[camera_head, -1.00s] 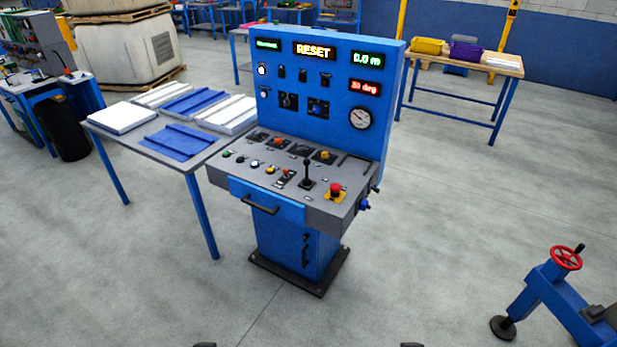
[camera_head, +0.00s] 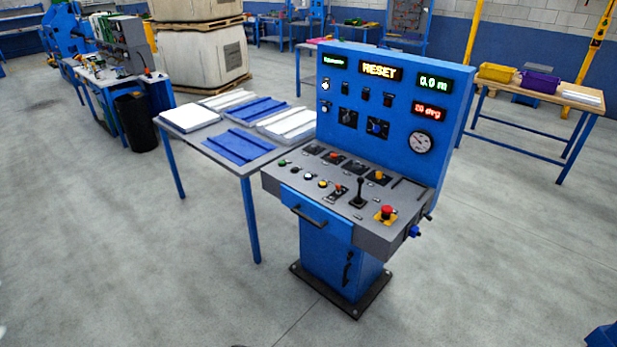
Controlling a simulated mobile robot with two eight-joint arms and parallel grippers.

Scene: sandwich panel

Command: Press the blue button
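A blue control console (camera_head: 342,255) stands on the floor right of the middle, with a sloped grey desk (camera_head: 375,237) and an upright blue panel (camera_head: 455,90). A row of small buttons runs along the desk's left part: a green button (camera_head: 282,163), a dark button (camera_head: 295,170) that may be blue, a white button (camera_head: 308,177) and a yellow button (camera_head: 322,184). The dark button's colour is too small to tell surely. A blue selector knob (camera_head: 377,127) sits on the upright panel. Neither of my grippers shows in the head view.
A red emergency stop (camera_head: 387,211) and a black lever (camera_head: 359,190) stand on the desk's right part. A table (camera_head: 245,168) with white and blue panels adjoins the console's left side. The floor (camera_head: 160,285) in front is clear.

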